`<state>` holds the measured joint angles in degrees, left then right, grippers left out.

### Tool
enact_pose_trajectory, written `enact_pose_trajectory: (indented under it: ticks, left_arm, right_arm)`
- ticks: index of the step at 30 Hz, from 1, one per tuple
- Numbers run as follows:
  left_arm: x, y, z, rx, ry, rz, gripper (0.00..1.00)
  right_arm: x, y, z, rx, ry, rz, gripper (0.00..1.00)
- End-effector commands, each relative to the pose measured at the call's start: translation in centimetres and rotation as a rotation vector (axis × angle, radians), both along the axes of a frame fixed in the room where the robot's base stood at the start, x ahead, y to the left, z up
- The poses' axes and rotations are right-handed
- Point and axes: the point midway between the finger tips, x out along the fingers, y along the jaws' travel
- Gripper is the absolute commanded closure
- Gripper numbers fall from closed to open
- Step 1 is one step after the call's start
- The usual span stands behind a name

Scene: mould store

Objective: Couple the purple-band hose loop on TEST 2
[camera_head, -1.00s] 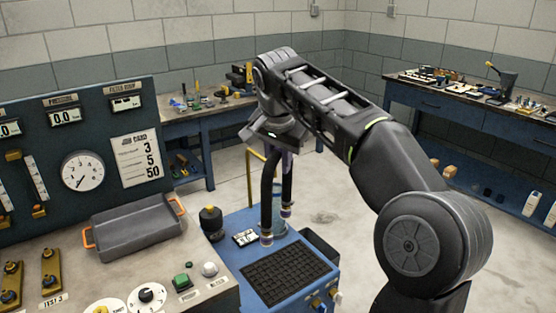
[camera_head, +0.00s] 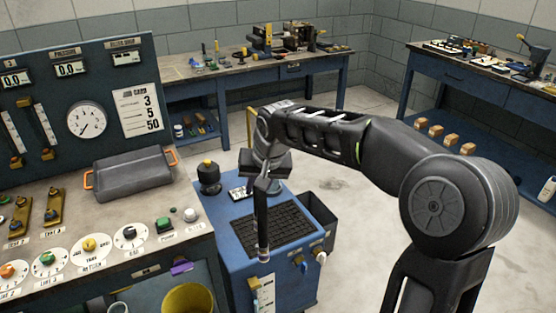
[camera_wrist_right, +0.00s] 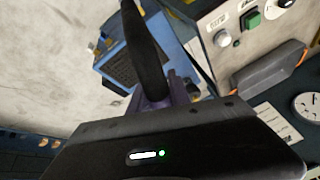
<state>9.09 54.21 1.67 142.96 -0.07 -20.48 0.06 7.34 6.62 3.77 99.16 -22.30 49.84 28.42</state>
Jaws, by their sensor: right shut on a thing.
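My right gripper (camera_head: 263,170) is shut on the black hose loop (camera_head: 262,215), which hangs down over the blue cart, seen nearly edge-on. A pale end fitting (camera_head: 263,254) shows at its bottom; the purple band is not clear in the head view. In the right wrist view the hose (camera_wrist_right: 147,50) runs away from the jaws, with purplish parts (camera_wrist_right: 180,92) at the grip. Two brass test fittings stand on the bench at the far left: TEST 3 (camera_head: 54,207) and, left of it, one (camera_head: 19,214) with a blurred label, apparently TEST 2. My left gripper is out of view.
A grey tray with orange handles (camera_head: 133,176) stands on the bench before the gauge panel (camera_head: 55,125). Several knobs line the bench front. The blue cart (camera_head: 240,265) carries a black mat (camera_head: 275,229) and a black yellow-topped knob (camera_head: 208,176). A yellow bucket (camera_head: 188,299) is below.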

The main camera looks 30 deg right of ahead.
Motion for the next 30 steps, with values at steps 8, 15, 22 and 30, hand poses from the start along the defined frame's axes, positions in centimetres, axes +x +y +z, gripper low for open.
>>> enact_pose_trajectory:
  ticks: [8,15,22,30]
  left_arm:
    - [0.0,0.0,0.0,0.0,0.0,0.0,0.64]
    - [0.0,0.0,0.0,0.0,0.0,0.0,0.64]
    - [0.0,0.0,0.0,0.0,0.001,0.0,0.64]
    - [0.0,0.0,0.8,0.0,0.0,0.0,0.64]
  right_arm:
    - [-1.9,7.9,-9.0,0.009,-0.001,0.351,1.0]
    - [-3.4,10.8,-12.1,0.009,-0.012,0.485,1.0]
    - [-3.5,11.0,-12.2,0.008,-0.013,0.491,1.0]
    - [-3.5,10.9,-11.4,0.008,-0.013,0.49,1.0]
